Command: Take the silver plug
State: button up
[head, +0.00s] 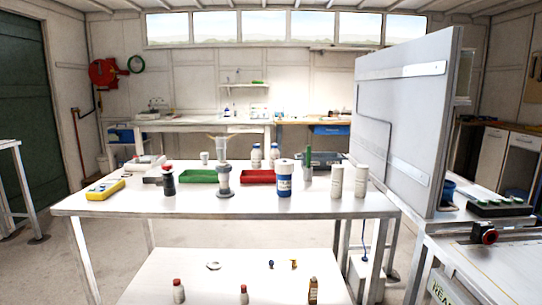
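I cannot clearly pick out a silver plug at this size. A small pale, greyish ring-like piece (213,265) lies on the lower white shelf, and I cannot tell whether it is the plug. On the same shelf stand a small dark blue piece (271,264) and a small brass-coloured piece (294,264). A dark cylindrical fitting with a red ring (487,233) sits on the bench at the right, joined to a metal rod. My gripper is not in view.
The white table (120,207) carries a yellow device (104,190), a green tray (198,177), a red tray (258,177), a blue-labelled bottle (285,180) and white bottles (336,181). A large grey panel (405,125) stands at right. Red-capped bottles (178,291) stand on the lower shelf.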

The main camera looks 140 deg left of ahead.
aim_at(204, 156)
jog(key=u, duration=4.75)
jog(key=i+j+u, duration=0.2)
jog(key=j+u, duration=0.15)
jog(key=i+j+u, duration=0.55)
jog(key=j+u, duration=0.25)
jog(key=i+j+u, duration=0.1)
jog(key=i+u, duration=0.2)
jog(key=u, duration=0.15)
jog(key=i+j+u, duration=0.15)
jog(key=i+u, duration=0.15)
jog(key=u, duration=0.2)
jog(key=i+j+z, duration=0.1)
jog(key=i, duration=0.3)
jog(key=i+j+z, duration=0.15)
jog(key=i, duration=0.2)
jog(key=i+l+z, duration=0.15)
jog(key=i+z, duration=0.3)
jog(key=i+l+z, duration=0.1)
jog(key=i+z, duration=0.15)
jog(key=z, duration=0.2)
jog(key=i+z, duration=0.75)
jog(key=i, duration=0.15)
jog(key=i+j+z, duration=0.3)
jog(key=i, duration=0.15)
jog(key=i+j+z, duration=0.2)
jog(key=i+z, duration=0.15)
jog(key=i, duration=0.1)
